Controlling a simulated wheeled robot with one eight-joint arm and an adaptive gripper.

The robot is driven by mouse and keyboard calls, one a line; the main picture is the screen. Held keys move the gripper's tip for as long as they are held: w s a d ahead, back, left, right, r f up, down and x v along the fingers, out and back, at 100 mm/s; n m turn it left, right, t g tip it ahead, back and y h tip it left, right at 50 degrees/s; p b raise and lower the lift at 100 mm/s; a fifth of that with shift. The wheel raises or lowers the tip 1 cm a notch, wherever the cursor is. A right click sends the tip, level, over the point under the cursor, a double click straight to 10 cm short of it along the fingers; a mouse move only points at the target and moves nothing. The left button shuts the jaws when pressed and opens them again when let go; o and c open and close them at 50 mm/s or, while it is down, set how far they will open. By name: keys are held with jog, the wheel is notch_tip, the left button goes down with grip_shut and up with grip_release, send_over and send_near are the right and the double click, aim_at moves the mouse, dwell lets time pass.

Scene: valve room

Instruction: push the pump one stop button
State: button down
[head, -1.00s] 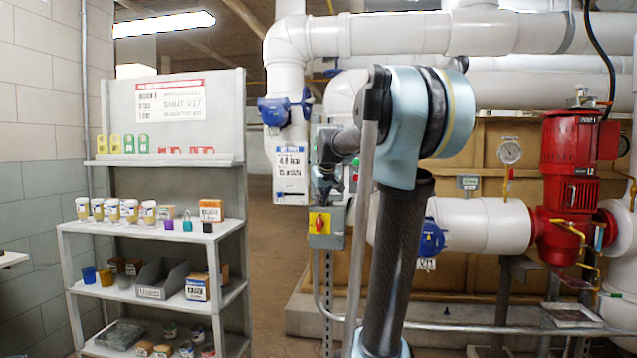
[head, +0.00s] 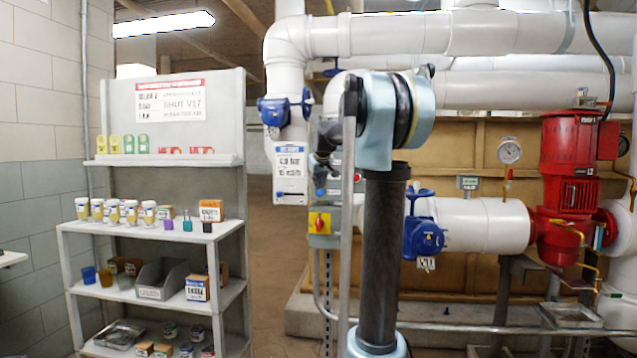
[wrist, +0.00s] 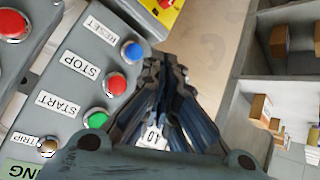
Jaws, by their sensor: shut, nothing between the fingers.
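In the wrist view a grey control box carries a red button (wrist: 115,84) labelled STOP, between a blue button (wrist: 132,50) labelled RESET and a green button (wrist: 97,120) labelled START. No pump number is readable on it. My gripper (wrist: 168,68) is shut and empty, its fingertips to the right of the STOP and RESET buttons in the picture. I cannot tell its distance from the panel. In the head view my gripper (head: 321,170) is small and dark in front of the panel area, and my arm hides most of the box.
Another red button (wrist: 12,24) sits on a neighbouring box. A yellow switch box (head: 320,222) with a red knob is below my gripper. A white notice (head: 290,174) hangs to its left. A shelf (head: 150,226) with small goods stands at left; open floor lies between.

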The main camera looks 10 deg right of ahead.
jog(key=w+d, duration=0.2)
jog(key=w, duration=0.5)
jog(key=shift+w+d, duration=0.2)
jog(key=shift+w+d, duration=0.25)
jog(key=shift+w, duration=0.5)
dwell(2.2)
jog(key=shift+s, duration=0.15)
jog(key=shift+s+a, duration=0.25)
jog(key=shift+s, duration=0.45)
jog(key=shift+s, duration=0.1)
jog(key=s, duration=0.1)
jog(key=s+a, duration=0.1)
jog(key=s, duration=0.2)
jog(key=shift+s+a, duration=0.25)
jog(key=shift+a, duration=0.05)
dwell(0.3)
dwell(0.5)
